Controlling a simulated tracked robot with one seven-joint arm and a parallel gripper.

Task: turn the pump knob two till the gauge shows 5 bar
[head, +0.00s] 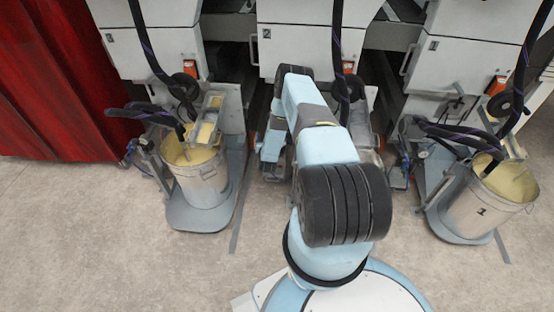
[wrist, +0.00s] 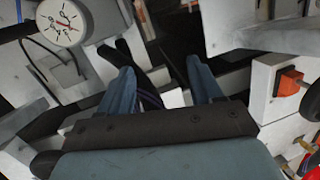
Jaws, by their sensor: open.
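In the wrist view my gripper (wrist: 162,70) has its two blue-grey fingers spread apart, with no object visibly held between them. A round white gauge (wrist: 61,20) with black marks and a red needle is at the upper left of that view, left of the fingers. Its face is tilted and too small to read exactly. I cannot make out the pump knob for certain in either view. In the head view my arm reaches to the middle machine and hides my gripper and much of what is in front of it.
A white box with an orange-red switch (wrist: 290,82) is right of my fingers. In the head view a bucket (head: 203,182) stands left and another bucket (head: 479,212) right, each with dark hoses. A red curtain (head: 55,80) hangs far left. The front floor (head: 110,250) is clear.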

